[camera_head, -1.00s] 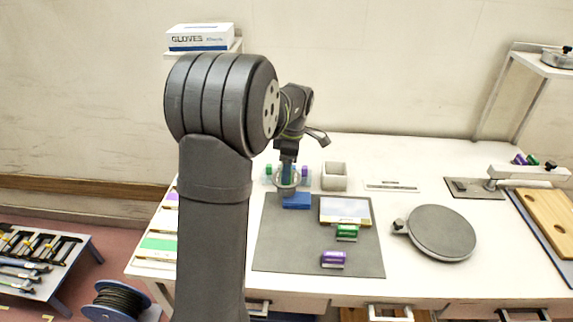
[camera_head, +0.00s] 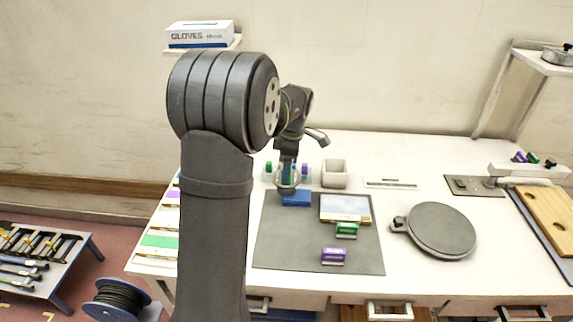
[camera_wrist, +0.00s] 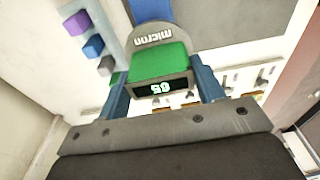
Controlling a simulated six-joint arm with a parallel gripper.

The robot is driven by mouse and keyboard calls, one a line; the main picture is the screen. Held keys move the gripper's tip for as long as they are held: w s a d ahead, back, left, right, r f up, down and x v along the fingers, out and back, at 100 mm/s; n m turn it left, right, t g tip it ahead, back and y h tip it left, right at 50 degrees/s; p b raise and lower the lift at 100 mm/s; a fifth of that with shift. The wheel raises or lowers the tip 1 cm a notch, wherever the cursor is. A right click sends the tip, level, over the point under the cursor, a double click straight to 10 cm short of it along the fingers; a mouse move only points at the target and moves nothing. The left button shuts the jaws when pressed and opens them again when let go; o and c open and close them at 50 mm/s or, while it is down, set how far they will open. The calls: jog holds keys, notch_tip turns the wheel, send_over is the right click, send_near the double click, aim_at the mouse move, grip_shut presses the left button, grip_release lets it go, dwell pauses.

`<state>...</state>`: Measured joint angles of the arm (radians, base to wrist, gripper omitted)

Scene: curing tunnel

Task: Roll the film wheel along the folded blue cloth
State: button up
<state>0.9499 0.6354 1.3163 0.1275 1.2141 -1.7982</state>
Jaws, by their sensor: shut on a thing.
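My gripper (camera_head: 289,170) is shut on the film wheel, with its two blue fingers on either side in the wrist view (camera_wrist: 161,95). The wheel has a green body (camera_wrist: 160,62) with a small lit display and a grey rounded part marked "micron". I cannot tell whether wheel and cloth touch.
The cloth lies on a dark grey mat (camera_head: 290,240) with a framed panel (camera_head: 345,208), a green block (camera_head: 347,230) and a purple block (camera_head: 333,256). A round grey plate (camera_head: 441,231) is to the right.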

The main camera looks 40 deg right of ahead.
jog(key=shift+s+f, duration=0.1)
jog(key=shift+f, duration=0.05)
dwell(0.7)
jog(key=shift+s+d, duration=0.35)
jog(key=shift+d, duration=0.15)
jog(key=shift+s+d, duration=0.7)
jog(key=shift+s, duration=0.1)
jog(key=shift+s+d, duration=1)
jog(key=shift+d, duration=0.1)
jog(key=shift+r, duration=0.25)
